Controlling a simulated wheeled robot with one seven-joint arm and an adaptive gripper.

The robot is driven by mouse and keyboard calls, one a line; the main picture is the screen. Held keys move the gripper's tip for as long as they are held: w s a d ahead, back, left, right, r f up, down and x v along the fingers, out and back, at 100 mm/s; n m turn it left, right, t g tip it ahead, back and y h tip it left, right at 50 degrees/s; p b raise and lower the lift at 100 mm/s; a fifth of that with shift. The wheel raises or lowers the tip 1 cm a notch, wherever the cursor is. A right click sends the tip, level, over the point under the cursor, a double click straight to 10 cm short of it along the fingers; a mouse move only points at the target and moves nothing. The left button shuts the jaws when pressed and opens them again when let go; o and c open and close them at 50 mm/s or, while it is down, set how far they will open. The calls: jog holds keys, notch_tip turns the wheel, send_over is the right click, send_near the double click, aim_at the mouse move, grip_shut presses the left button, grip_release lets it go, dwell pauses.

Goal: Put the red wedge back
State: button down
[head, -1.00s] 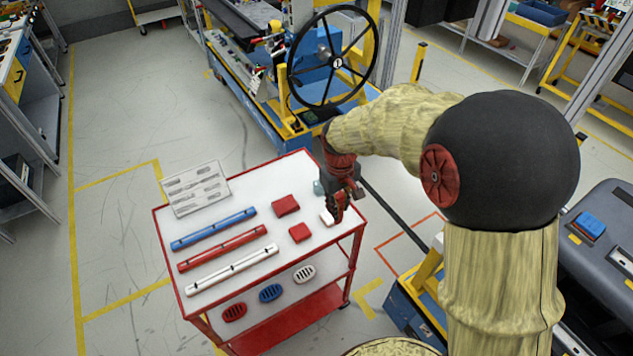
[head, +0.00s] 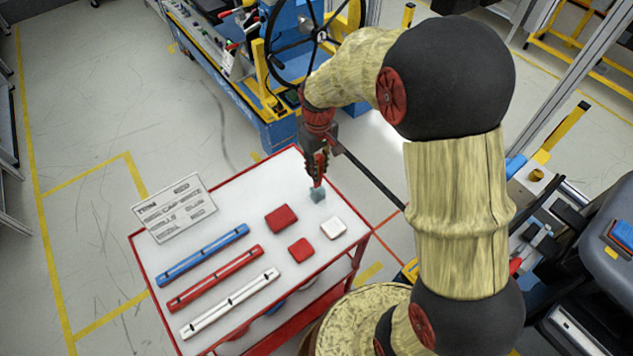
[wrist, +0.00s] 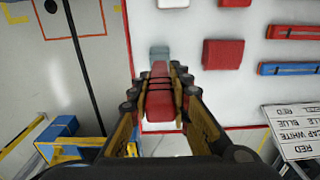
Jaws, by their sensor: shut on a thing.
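My gripper (head: 318,172) is shut on the red wedge, above the far right corner of the cart top. In the wrist view, the red wedge (wrist: 160,108) lies lengthwise between the fingers of my gripper (wrist: 158,82). In the head view, only a small red end of it shows below the fingers. A small grey block (head: 317,195) stands on the cart top just below that end. The grey block (wrist: 159,54) also shows just past the wedge in the wrist view. I cannot tell whether wedge and block touch.
The white cart top (head: 235,205) holds two red blocks (head: 281,218) (head: 301,251), a white block (head: 333,227) and blue, red and white bars (head: 203,254) (head: 215,277) (head: 230,303). A blue machine with a black wheel stands behind.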

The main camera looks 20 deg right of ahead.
notch_tip(320, 180, down, 2)
jog(key=shift+w+f, duration=0.1)
jog(key=shift+f+b, duration=0.4)
jog(key=shift+f, duration=1.8)
jog(key=shift+f, duration=0.1)
jog(key=c, duration=1.7)
grip_release()
jog(key=shift+c, duration=0.2)
jog(key=shift+o, duration=0.4)
